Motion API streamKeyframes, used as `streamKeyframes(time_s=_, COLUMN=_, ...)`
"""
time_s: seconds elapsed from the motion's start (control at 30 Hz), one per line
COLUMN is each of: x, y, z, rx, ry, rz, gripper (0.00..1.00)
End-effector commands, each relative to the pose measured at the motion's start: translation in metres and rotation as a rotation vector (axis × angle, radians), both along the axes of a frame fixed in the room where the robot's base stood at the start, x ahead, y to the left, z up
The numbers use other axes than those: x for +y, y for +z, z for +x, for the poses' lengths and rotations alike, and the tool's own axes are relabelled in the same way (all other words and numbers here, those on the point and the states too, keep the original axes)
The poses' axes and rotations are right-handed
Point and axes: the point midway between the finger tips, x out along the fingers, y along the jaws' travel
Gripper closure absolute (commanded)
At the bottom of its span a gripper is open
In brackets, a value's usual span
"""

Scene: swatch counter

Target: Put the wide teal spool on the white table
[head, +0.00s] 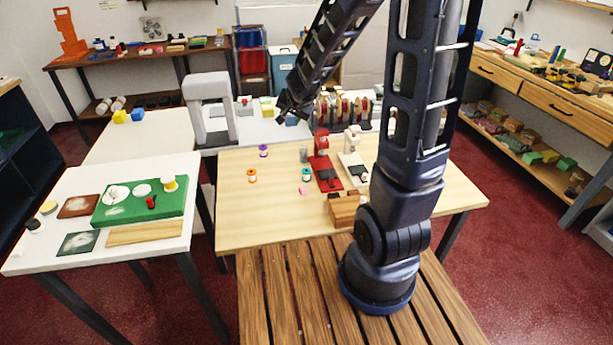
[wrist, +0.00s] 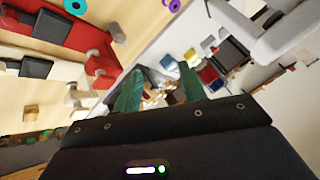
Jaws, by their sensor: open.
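A small teal spool (head: 306,175) stands on the light wooden table (head: 235,215), left of a red machine. The teal spool also shows at the top edge of the wrist view (wrist: 75,6). My gripper (head: 284,110) is raised over the far side of the wooden table, well apart from the spool. In the wrist view its two green fingers (wrist: 158,82) stand apart with nothing held between them.
An orange spool (head: 252,176) and a purple spool (head: 263,151) stand left of the teal one. The red machine (head: 322,168), a cream machine (head: 353,165) and a wooden block (head: 343,212) stand to the right. The wooden table's front left is clear.

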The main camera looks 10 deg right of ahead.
Motion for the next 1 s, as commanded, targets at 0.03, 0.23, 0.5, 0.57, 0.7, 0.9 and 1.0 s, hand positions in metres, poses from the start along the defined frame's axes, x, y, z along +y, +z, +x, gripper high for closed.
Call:
streamKeyframes(time_s=0.03, x=-0.001, y=-0.019, z=0.001, rx=0.035, ry=-0.04, rz=-0.018, gripper=0.59)
streamKeyframes(time_s=0.23, x=-0.012, y=-0.082, z=-0.009, rx=0.185, ry=-0.203, rz=-0.112, gripper=0.59)
streamKeyframes(time_s=0.5, x=-0.021, y=-0.133, z=-0.039, rx=0.362, ry=-0.326, rz=-0.217, gripper=0.59)
streamKeyframes(time_s=0.57, x=-0.021, y=-0.137, z=-0.042, rx=0.378, ry=-0.335, rz=-0.225, gripper=0.59)
streamKeyframes(time_s=0.7, x=-0.024, y=-0.147, z=-0.042, rx=0.39, ry=-0.342, rz=-0.234, gripper=0.59)
streamKeyframes(time_s=0.9, x=-0.03, y=-0.17, z=-0.036, rx=0.39, ry=-0.34, rz=-0.233, gripper=0.59)
streamKeyframes(time_s=1.0, x=-0.033, y=-0.18, z=-0.032, rx=0.389, ry=-0.341, rz=-0.233, gripper=0.59)
